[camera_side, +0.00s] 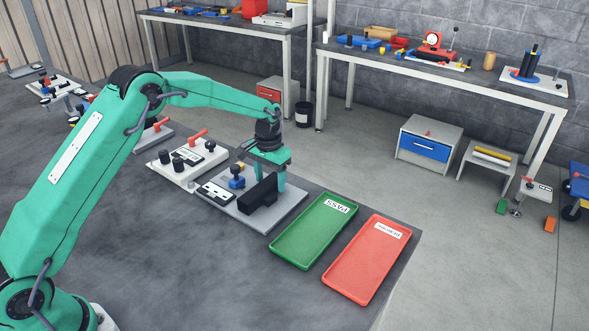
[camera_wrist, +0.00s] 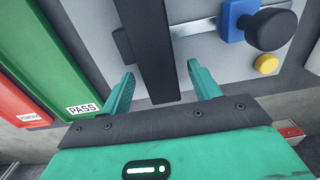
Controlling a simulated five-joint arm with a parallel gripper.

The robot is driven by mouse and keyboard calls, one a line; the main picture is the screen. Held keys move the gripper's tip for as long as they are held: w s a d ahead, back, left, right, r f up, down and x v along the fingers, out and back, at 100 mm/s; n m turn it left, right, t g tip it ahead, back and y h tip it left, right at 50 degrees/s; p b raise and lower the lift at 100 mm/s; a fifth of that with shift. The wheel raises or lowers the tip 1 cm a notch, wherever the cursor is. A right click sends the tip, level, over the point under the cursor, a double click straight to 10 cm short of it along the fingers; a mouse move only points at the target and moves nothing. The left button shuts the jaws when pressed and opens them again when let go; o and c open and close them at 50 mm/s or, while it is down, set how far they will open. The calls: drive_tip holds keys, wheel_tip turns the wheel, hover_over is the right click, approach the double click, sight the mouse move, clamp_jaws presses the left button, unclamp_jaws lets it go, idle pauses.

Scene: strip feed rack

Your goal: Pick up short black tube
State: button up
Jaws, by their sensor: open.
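The short black tube (camera_side: 258,192) appears as a dark, flat-sided bar on a light grey fixture plate (camera_side: 284,212). In the wrist view the tube (camera_wrist: 148,40) runs from the top edge down between my fingers, with a smaller dark block beside it on the left. My gripper (camera_side: 267,180) is over the plate, pointing down, with one finger visible beside the tube. In the wrist view my gripper (camera_wrist: 161,72) is open, one finger on each side of the tube with visible gaps.
A blue clamp with a black knob (camera_wrist: 270,29) and a yellow button (camera_wrist: 266,64) stand right of the tube. A green PASS tray (camera_side: 310,232) and a red tray (camera_side: 365,262) lie right of the plate. Another fixture (camera_side: 184,168) stands behind left.

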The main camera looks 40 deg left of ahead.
drive_tip(key=shift+f, duration=0.4)
drive_tip(key=shift+r, duration=0.1)
clamp_jaws()
drive_tip(key=shift+r, duration=0.1)
drive_tip(key=shift+r, duration=0.5)
wheel_tip(320, 180, up, 3)
drive_tip(key=shift+d+r, duration=0.1)
drive_tip(key=shift+r, duration=0.05)
drive_tip(key=s+d+r, duration=0.6)
drive_tip(key=d, duration=0.4)
drive_tip(key=shift+r, duration=0.25)
